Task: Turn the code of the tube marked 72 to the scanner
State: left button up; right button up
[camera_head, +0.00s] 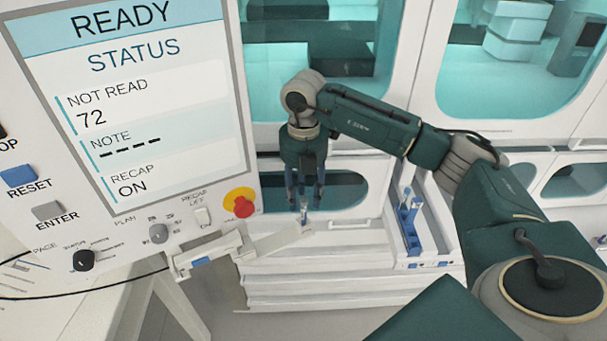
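A small tube (304,213) stands upright on the pale track (282,241) that runs out to the right of the panel. Its number and its code are too small to make out. My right gripper (304,203) points straight down over the tube. Its two dark fingers stand apart, one on each side of the tube's top, with a gap showing. The panel screen (130,95) reads READY, STATUS, NOT READ 72, NOTE with dashes, and RECAP ON. My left gripper is out of view. I cannot make out the scanner for sure.
The panel carries a red stop button on yellow (239,202), a blue RESET button (18,175), a grey ENTER button (47,211) and black knob (84,260). A blue rack (410,225) stands in a white tray at right. White cabinets with teal windows close off the back.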

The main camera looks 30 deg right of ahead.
aim_at(304, 215)
jog(key=shift+f, duration=1.45)
jog(key=shift+c, duration=0.3)
grip_shut()
jog(key=shift+r+p, duration=0.3)
jog(key=shift+p, duration=0.1)
